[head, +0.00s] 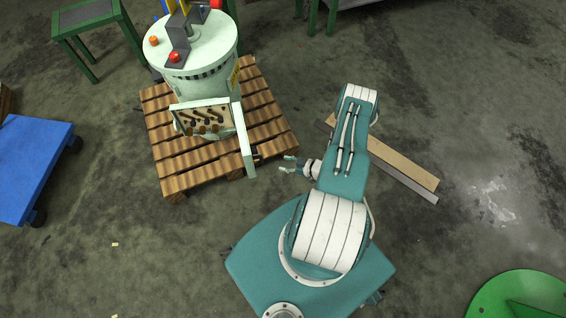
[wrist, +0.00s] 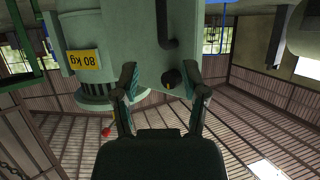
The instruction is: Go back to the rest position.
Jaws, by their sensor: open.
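The disperser (head: 200,60) is a pale green drum-shaped machine with red and orange knobs on top. It stands on a wooden pallet (head: 175,182) left of my arm. A box on its front (head: 203,118) holds several dark parts, and a pale door or panel (head: 245,140) sticks out beside it. My gripper (head: 284,164) is open and apart from the machine, just right of the panel. In the wrist view, the two fingers of my gripper (wrist: 163,88) are spread with nothing seen between them.
A blue cart (head: 35,165) stands at the left. Wooden planks (head: 400,165) lie on the floor right of my arm. A green table (head: 88,18) is at the top left, and a green round object (head: 520,292) is at the bottom right. The floor below the pallet is mostly clear.

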